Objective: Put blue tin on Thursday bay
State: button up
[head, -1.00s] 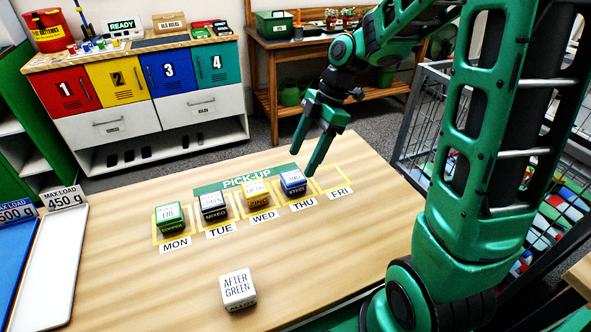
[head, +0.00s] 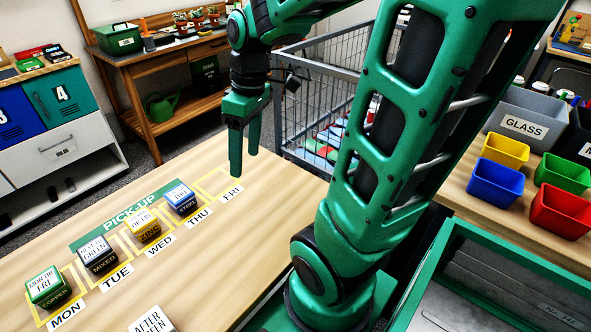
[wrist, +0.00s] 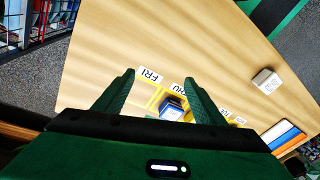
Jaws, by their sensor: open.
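The blue tin (head: 181,199) has a white top and sits in the Thursday bay, just above the THU label (head: 200,217). It also shows between my fingers in the wrist view (wrist: 171,108), farther off. My gripper (head: 243,160) is open and empty, with its fingers pointing down above the far edge of the Friday bay (head: 222,180). It is to the right of the blue tin and apart from it. In the wrist view my gripper's two fingers (wrist: 158,98) are spread.
A yellow tin (head: 144,229), a dark tin (head: 98,255) and a green tin (head: 48,286) fill the Wednesday, Tuesday and Monday bays. A white AFTER GREEN block (head: 152,320) stands near the front. The Friday bay is empty. A wire cart (head: 320,90) stands behind the table.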

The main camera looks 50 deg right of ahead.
jog(key=s+d+f+m, duration=0.1)
jog(key=s+d+m, duration=0.1)
jog(key=s+m, duration=0.3)
jog(key=s+d+m+h, duration=0.1)
jog(key=s+d+m, duration=0.1)
jog(key=s+m, duration=0.4)
jog(key=shift+s+d+f+g+h, duration=0.3)
jog(key=shift+s+f, duration=0.05)
jog(key=shift+s, duration=0.45)
